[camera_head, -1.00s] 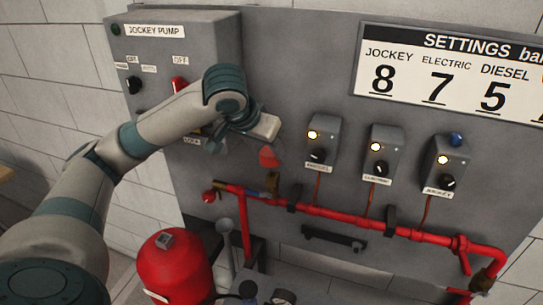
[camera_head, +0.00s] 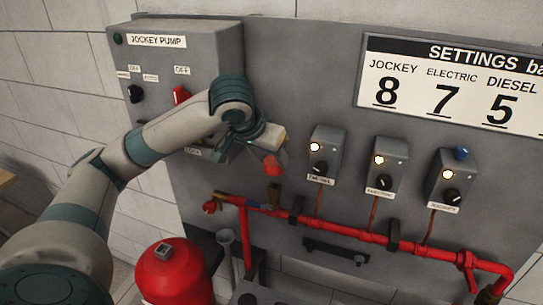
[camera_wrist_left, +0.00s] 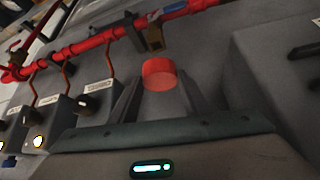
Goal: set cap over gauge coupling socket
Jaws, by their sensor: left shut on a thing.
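The red cap (camera_head: 272,165) is held in my left gripper (camera_head: 264,158), in front of the panel and above the left part of the red pipe. In the left wrist view the red cap (camera_wrist_left: 159,74) sits between the two fingertips, with the gripper shut on it. A brass fitting (camera_head: 273,192) stands up from the red pipe just below the cap; it looks like the gauge coupling socket. In the left wrist view this brass fitting (camera_wrist_left: 154,38) lies past the cap, and the cap appears apart from it. My right gripper is not in view.
The red pipe (camera_head: 340,229) runs along the panel with black brackets. Three grey switch boxes, one of them the leftmost box (camera_head: 323,155), are to the right. The jockey pump box (camera_head: 150,60) is behind my arm. A red tank (camera_head: 175,275) stands below.

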